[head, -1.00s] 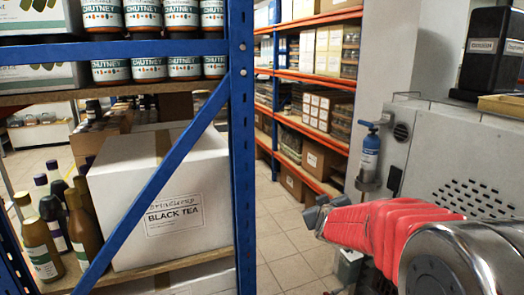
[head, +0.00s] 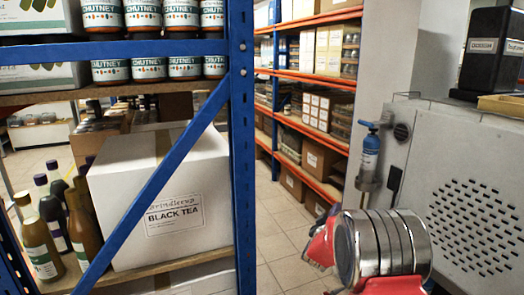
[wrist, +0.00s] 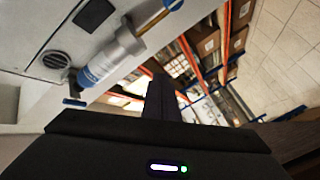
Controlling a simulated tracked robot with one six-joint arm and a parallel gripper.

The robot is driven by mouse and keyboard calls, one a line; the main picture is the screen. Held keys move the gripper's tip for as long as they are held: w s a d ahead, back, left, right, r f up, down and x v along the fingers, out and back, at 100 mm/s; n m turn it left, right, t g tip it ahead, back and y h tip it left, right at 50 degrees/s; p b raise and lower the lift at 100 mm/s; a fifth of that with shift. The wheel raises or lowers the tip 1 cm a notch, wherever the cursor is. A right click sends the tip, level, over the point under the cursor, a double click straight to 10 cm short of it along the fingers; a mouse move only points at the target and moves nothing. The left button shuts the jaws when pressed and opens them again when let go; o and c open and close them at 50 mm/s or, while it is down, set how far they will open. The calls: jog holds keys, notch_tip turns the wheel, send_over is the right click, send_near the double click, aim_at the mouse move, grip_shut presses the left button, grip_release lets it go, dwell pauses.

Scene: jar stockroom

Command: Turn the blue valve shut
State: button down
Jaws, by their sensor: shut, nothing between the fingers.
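My gripper (wrist: 160,88) is shut and empty, in the middle of the wrist view and apart from the valve. In the head view my arm hides the gripper's tips.
A blue rack post (head: 241,150) and brace stand close on the left, with jars, bottles and a Black Tea box (head: 160,195). The grey cabinet (head: 455,190) fills the right. A tiled aisle (head: 280,235) lies between, with orange shelves behind.

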jog(key=s+d+f+h, duration=0.1)
jog(key=d+f+h, duration=0.4)
jog(key=f, duration=0.5)
jog(key=shift+s+d+f+g+h, duration=0.2)
jog(key=shift+s+f+g+h, duration=0.15)
jog(key=shift+h, duration=0.35)
jog(key=shift+w+d, duration=0.1)
jog(key=w+d, duration=0.2)
jog(key=d, duration=0.4)
jog(key=shift+w+d, duration=0.15)
jog(key=shift+w, duration=0.1)
jog(key=shift+w, duration=0.2)
dwell(0.4)
jog(key=shift+w+a+f, duration=0.15)
jog(key=shift+a+f, duration=0.05)
jog(key=shift+f, duration=0.4)
jog(key=shift+w+a+f, duration=0.2)
jog(key=shift+w+f, duration=0.3)
dwell(0.7)
jog(key=shift+f, duration=0.1)
